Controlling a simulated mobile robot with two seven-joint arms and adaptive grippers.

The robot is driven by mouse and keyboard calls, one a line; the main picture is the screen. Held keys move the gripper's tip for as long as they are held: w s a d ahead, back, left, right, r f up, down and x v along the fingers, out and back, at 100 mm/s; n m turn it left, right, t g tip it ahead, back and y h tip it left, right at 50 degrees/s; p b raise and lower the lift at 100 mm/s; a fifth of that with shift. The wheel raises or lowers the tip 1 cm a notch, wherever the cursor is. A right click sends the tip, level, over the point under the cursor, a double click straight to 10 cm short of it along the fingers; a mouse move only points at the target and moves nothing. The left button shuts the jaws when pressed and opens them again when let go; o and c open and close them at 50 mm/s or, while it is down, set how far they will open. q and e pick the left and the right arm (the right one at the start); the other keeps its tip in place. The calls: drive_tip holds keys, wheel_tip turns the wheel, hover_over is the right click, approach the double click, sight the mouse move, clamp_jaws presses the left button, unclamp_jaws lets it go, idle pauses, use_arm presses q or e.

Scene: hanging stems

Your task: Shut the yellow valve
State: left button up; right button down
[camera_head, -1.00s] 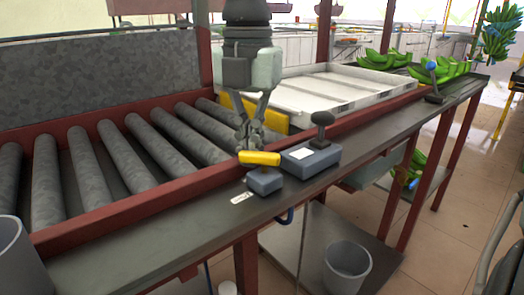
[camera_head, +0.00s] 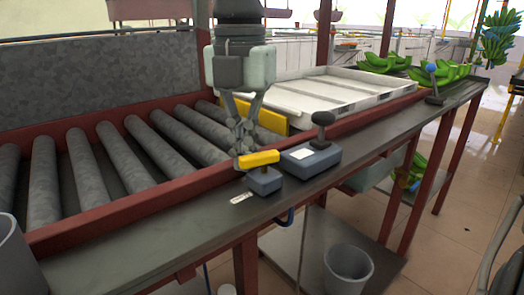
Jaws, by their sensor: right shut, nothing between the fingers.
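The yellow valve handle (camera_head: 259,159) sits on top of a small grey-blue box (camera_head: 264,181) on the ledge in front of the rollers. The handle lies roughly crosswise, its left end a little nearer to me and its right end farther. My right gripper (camera_head: 239,155) points down from above, shut and empty. Its fingertips are at the left end of the handle, on its far side; whether they touch it I cannot tell. My left gripper is not in view.
A second grey box (camera_head: 311,158) with a black knob (camera_head: 322,118) stands just right of the valve. A blue-tipped lever (camera_head: 432,82) is farther along the ledge. A white crate (camera_head: 338,90) lies behind. Metal rollers (camera_head: 115,150) fill the left. A grey bin (camera_head: 348,268) stands below.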

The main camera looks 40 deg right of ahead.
drive_tip(key=shift+s+a, duration=0.1)
drive_tip(key=shift+a, duration=0.05)
drive_tip(key=shift+s+a, duration=0.15)
drive_tip(key=shift+w, duration=0.55)
wheel_tip(320, 180, up, 9)
drive_tip(key=p, duration=0.5)
idle(0.4)
idle(0.4)
